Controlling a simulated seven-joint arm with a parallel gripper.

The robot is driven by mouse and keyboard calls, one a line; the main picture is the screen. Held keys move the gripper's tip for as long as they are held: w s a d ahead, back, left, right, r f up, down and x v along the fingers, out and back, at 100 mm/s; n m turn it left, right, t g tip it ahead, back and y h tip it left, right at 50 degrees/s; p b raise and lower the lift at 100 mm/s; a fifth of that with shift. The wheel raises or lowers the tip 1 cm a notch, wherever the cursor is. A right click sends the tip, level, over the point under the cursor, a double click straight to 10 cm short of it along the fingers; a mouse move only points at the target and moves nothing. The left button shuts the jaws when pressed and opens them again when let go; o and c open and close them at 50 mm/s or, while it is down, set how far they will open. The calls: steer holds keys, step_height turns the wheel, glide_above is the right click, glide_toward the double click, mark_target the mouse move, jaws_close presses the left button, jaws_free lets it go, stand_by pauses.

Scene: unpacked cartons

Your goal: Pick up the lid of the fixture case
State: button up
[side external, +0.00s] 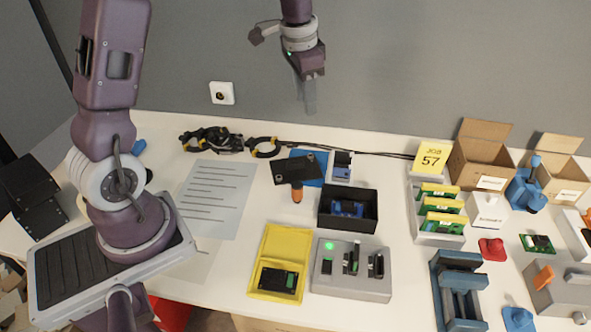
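A black open-topped box (347,224), which looks like the fixture case, stands mid-table with a blue part (347,208) inside. A flat black plate (300,168), probably its lid, lies tilted behind and left of the box. The plate overlaps a blue sheet and an orange-handled tool (297,193); I cannot tell exactly what it rests on. My gripper (310,106) hangs high above the back of the table, fingers down, apart from plate and box. Its fingers overlap in this view, so their gap is hidden. Nothing visible hangs from them.
A yellow open case (283,246) and a grey fixture with a green light (345,287) sit in front of the box. Black cables (215,139) lie at the back left. A rack of green boards (441,209) and cartons (482,153) stand at right. Paper (217,197) lies left.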

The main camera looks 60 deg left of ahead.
steer(key=m+g, duration=0.1)
steer(key=g, duration=0.1)
glide_above(296, 162)
steer(key=d, duration=0.1)
step_height(296, 162, down, 17)
steer(key=shift+m+h, duration=0.3)
steer(key=f, duration=0.7)
steer(key=a+f, duration=0.1)
steer(key=f, duration=0.2)
steer(key=shift+s+f, duration=0.1)
steer(key=shift+f, duration=0.05)
steer(key=shift+c, duration=0.5)
jaws_close()
